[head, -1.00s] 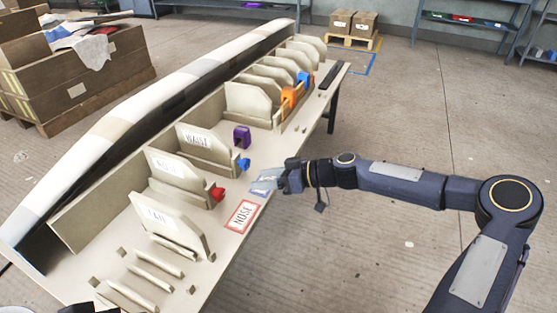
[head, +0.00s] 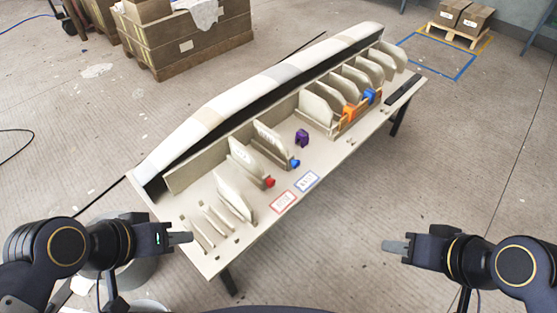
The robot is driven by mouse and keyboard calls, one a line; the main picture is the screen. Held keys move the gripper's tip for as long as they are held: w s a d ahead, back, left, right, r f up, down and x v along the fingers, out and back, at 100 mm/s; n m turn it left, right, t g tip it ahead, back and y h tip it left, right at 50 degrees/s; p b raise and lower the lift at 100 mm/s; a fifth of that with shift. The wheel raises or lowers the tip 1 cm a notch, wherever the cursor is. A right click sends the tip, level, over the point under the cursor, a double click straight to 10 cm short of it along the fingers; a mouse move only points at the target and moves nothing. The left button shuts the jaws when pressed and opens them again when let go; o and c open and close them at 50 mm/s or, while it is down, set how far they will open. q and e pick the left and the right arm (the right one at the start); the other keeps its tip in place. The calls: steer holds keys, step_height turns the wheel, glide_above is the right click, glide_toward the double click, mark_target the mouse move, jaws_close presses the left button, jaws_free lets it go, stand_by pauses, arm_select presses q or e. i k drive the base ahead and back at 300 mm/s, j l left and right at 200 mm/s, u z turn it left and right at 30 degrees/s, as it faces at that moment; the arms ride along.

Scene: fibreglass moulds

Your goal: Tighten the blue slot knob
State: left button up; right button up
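The blue knob (head: 295,163) sits at the front end of the second upright board's slot (head: 272,150) on the long table. A red knob (head: 269,182) sits at the end of the neighbouring board's slot (head: 245,165). My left gripper (head: 181,238) is by the table's near left corner, apart from the knobs. My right gripper (head: 396,247) is over the floor to the right of the table, well away from the knobs. Each gripper shows edge-on with no object visible in it, so I cannot tell whether the fingers are open or shut.
The table (head: 335,160) also bears a long pale mould (head: 260,85), a purple block (head: 302,137), an orange clamp (head: 349,113), another blue piece (head: 370,96), a red-bordered card (head: 284,202) and a blue-bordered card (head: 307,181).

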mark_target(296, 164)
steer(key=u, duration=0.45)
steer(key=i+l+u, duration=0.1)
steer(key=u, duration=0.3)
steer(key=l+u, duration=0.2)
steer(key=u, duration=0.25)
steer(key=i+l+u, duration=0.1)
steer(key=u, duration=0.35)
steer(key=l+u, duration=0.15)
steer(key=u, duration=0.25)
steer(key=l+u, duration=0.1)
steer(key=u, duration=0.35)
steer(key=k+l+u, duration=0.15)
steer(key=l+u, duration=0.2)
steer(key=l, duration=0.2)
steer(key=k+l+u, duration=0.3)
steer(key=l, duration=0.15)
steer(key=k+l+u, duration=0.2)
steer(key=l+u, duration=0.15)
steer(key=k+l+u, duration=0.3)
steer(key=k+l, duration=1)
steer(key=l+u, duration=0.05)
steer(key=l, duration=0.1)
